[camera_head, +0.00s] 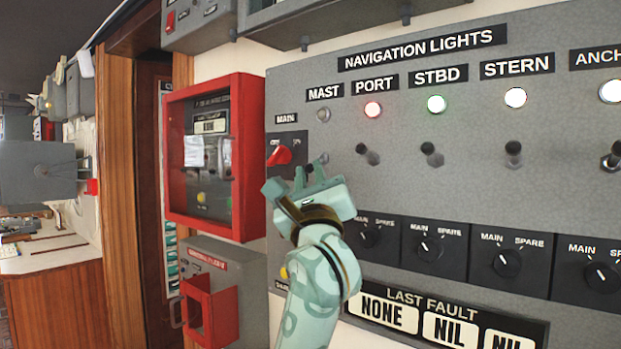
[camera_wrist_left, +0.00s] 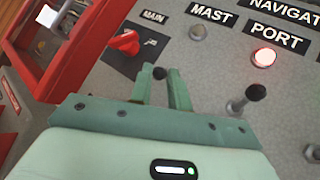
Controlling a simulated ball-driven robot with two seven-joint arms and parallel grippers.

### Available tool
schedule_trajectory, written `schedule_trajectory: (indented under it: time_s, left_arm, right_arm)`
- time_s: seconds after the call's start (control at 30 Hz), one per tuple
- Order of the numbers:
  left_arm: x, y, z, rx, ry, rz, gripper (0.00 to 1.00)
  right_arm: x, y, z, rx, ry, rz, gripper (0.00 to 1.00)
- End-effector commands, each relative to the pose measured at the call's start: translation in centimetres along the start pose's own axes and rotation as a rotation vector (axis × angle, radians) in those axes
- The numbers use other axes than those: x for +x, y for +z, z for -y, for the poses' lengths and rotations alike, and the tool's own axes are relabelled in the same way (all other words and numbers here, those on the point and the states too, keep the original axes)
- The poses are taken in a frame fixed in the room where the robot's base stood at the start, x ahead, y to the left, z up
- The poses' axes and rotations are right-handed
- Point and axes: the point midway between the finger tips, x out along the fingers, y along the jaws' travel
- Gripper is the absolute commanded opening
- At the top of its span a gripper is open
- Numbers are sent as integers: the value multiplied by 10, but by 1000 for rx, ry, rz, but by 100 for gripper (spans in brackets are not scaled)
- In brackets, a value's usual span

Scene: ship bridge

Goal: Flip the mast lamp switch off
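The grey navigation lights panel carries a MAST label with the mast lamp (camera_head: 323,114) under it. The lamp looks grey and unlit, also in the left wrist view (camera_wrist_left: 198,32). The mast switch is mostly hidden by my left gripper (camera_head: 309,174) in the head view. In the left wrist view its dark knob (camera_wrist_left: 159,73) shows between my two fingertips. The fingers stand apart with a narrow gap around the knob; I cannot tell whether one touches it. The switch's exact tilt is unclear. My right gripper is not in view.
A red MAIN rotary knob (camera_head: 279,155) sits close left of my fingers. The port switch (camera_head: 368,155) is to the right, under a lit red lamp (camera_head: 372,110). A red-framed box (camera_head: 250,150) juts out at left. Several rotary selectors lie below.

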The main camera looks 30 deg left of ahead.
Motion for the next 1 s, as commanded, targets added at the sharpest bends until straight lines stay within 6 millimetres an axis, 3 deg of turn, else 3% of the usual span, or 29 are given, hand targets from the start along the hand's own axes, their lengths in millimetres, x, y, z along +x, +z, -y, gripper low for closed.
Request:
schedule_trajectory:
  time_s: [0.07, 0.33, 0.47, 1.0]
  left_arm:
    - [0, 1, 0, 0, 0, 1, 37]
    - [-1, 0, 0, 0, 0, 0, 37]
    - [-10, -1, 1, 0, -2, -1, 37]
    - [-140, -2, -1, -1, 0, -4, 37]
  right_arm:
    - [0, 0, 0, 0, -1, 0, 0]
    - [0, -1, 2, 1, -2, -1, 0]
    - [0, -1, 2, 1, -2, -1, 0]
    - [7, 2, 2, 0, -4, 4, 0]
